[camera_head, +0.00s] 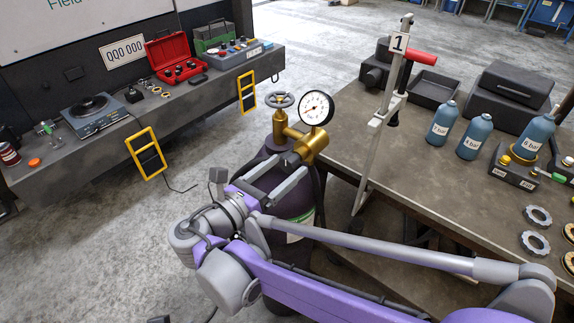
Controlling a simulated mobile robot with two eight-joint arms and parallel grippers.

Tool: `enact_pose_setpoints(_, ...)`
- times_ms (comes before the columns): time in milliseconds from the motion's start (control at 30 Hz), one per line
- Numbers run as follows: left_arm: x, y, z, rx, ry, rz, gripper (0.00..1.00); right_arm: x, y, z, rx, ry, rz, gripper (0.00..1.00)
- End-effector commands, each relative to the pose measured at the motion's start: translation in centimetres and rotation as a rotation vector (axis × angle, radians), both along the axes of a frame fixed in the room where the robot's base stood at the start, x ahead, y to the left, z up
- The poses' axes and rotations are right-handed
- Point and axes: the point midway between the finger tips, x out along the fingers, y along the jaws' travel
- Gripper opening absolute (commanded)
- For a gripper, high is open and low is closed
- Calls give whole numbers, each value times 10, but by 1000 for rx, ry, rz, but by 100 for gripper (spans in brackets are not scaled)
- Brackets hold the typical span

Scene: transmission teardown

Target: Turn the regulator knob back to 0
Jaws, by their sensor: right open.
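A dark gas cylinder (292,203) stands upright beside the workbench. On its top are a brass valve with a grey handwheel (281,100) and a brass regulator (311,146) with a round white gauge (316,107). A small dark part (289,159) at the regulator's lower left looks like the knob; its marking is too small to read. My right gripper (292,165) is open, its two grey fingers reaching up to the regulator, with the dark part near their tips. I cannot tell whether they touch it. My left gripper is not in view.
The workbench (440,145) at the right holds blue bottles (474,137), black cases (507,90) and metal rings (535,242). A stand (384,125) with a "1" sign and red handle rises close right of the gauge. Open floor (110,240) lies to the left.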

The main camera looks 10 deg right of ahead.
Motion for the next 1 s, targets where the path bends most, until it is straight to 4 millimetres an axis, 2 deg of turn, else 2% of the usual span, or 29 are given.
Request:
enact_pose_setpoints(200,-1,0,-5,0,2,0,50,-27,38,-1,1,1,6,82)
enact_pose_setpoints(400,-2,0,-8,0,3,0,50,-46,64,-1,1,0,4,82)
enact_pose_setpoints(600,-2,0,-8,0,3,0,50,-54,74,0,0,0,1,82)
enact_pose_setpoints(1000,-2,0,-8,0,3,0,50,-54,74,0,0,0,0,82)
